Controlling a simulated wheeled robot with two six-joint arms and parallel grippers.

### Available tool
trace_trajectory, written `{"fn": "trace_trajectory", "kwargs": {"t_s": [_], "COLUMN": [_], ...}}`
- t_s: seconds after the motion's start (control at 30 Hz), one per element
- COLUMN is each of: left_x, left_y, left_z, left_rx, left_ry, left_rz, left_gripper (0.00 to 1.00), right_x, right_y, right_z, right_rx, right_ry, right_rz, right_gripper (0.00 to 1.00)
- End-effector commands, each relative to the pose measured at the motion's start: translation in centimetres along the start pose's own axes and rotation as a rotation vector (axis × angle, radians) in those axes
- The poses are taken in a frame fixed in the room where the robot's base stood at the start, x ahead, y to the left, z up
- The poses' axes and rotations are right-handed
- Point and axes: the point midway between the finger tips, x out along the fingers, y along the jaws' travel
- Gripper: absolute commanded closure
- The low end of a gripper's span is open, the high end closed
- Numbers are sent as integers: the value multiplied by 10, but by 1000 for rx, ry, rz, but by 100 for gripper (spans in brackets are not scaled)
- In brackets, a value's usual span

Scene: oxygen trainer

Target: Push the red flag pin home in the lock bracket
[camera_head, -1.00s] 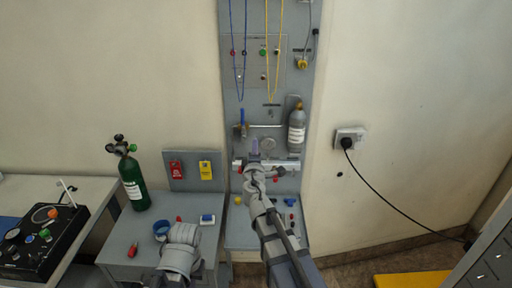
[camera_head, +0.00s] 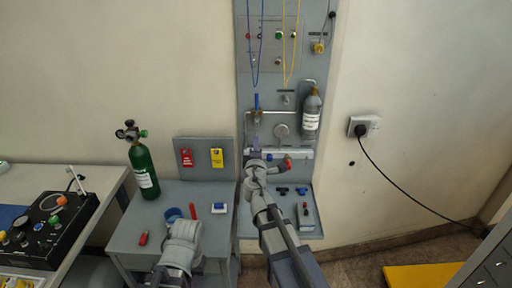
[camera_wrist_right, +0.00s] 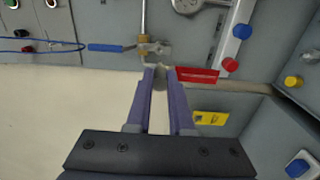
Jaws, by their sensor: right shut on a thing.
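My right gripper (camera_wrist_right: 158,75) is shut, its purple fingers a little apart around a narrow grey piece. The red flag (camera_wrist_right: 197,75) with white lettering sits right beside the fingertips. I take the grey piece as the flag's pin; its tip is hidden. Just beyond the fingertips is a brass valve (camera_wrist_right: 145,48) with a blue lever (camera_wrist_right: 105,47) and a small grey metal part, perhaps the lock bracket. How deep the pin sits cannot be told. In the head view the right gripper (camera_head: 254,145) is in front of the panel, below the blue lever (camera_head: 256,101).
A grey gas bottle (camera_head: 311,115) hangs right of the valve. Red (camera_head: 187,158) and yellow (camera_head: 217,158) tags hang on a small board at left. A green cylinder (camera_head: 144,172) stands on the side table. The wall at right is mostly clear.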

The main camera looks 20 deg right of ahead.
Motion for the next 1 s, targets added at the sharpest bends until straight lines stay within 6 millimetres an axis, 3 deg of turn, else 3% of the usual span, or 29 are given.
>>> {"fn": "trace_trajectory", "kwargs": {"t_s": [0.5,1.0], "left_x": [0,0], "left_y": [0,0], "left_z": [0,0], "left_rx": [0,0], "left_ry": [0,0], "left_rz": [0,0], "left_gripper": [100,100], "right_x": [46,50], "right_y": [0,0], "right_z": [0,0], "right_rx": [0,0], "right_ry": [0,0], "right_rz": [0,0], "right_gripper": [100,100]}}
